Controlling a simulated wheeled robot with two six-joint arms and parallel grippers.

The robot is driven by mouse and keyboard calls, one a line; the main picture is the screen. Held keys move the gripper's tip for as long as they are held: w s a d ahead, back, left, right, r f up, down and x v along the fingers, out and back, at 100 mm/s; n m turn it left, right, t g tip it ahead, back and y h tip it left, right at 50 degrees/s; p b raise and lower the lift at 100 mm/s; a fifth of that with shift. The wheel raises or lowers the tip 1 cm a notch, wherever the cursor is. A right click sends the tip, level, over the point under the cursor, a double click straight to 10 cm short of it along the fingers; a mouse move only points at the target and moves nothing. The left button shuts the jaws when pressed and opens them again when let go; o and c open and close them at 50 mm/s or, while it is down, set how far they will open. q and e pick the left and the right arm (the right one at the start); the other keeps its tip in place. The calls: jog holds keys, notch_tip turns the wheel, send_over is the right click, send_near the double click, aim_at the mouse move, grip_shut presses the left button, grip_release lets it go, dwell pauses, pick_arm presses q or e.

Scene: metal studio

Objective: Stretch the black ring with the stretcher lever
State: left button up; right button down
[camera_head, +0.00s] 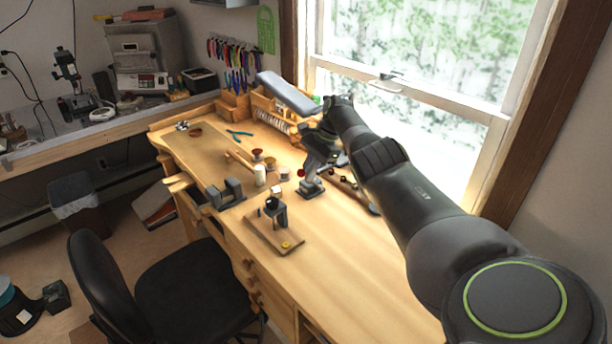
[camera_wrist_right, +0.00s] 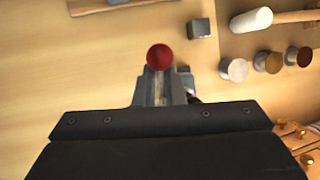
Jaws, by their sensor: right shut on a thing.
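A red ball knob (camera_head: 301,172) shows beside a grey metal stand (camera_head: 311,187) on the bench; I take it for the end of the stretcher lever. In the right wrist view the red knob (camera_wrist_right: 160,57) sits at the tips of my right gripper (camera_wrist_right: 163,85). The gripper is shut on the lever, whose shaft is mostly hidden. In the head view my right gripper (camera_head: 320,150) is above the stand, reaching in from the right. I cannot pick out the black ring for certain. My left gripper is not in view.
A wooden board (camera_head: 262,232) with a dark-topped post (camera_head: 280,216) lies near the front edge. A white-headed mallet (camera_wrist_right: 251,20), a grey block (camera_wrist_right: 201,28) and several round-topped punches (camera_wrist_right: 268,62) are close by. The bench right of the board is clear.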

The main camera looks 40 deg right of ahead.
jog(key=shift+w+d+r, duration=0.15)
jog(key=shift+d+r, duration=0.25)
jog(key=shift+d, duration=0.05)
jog(key=c, duration=1.6)
grip_release()
jog(key=shift+d+f, duration=0.1)
jog(key=shift+f, duration=0.05)
jog(key=shift+c, duration=0.2)
jog(key=shift+o, duration=1)
jog(key=shift+f, duration=0.15)
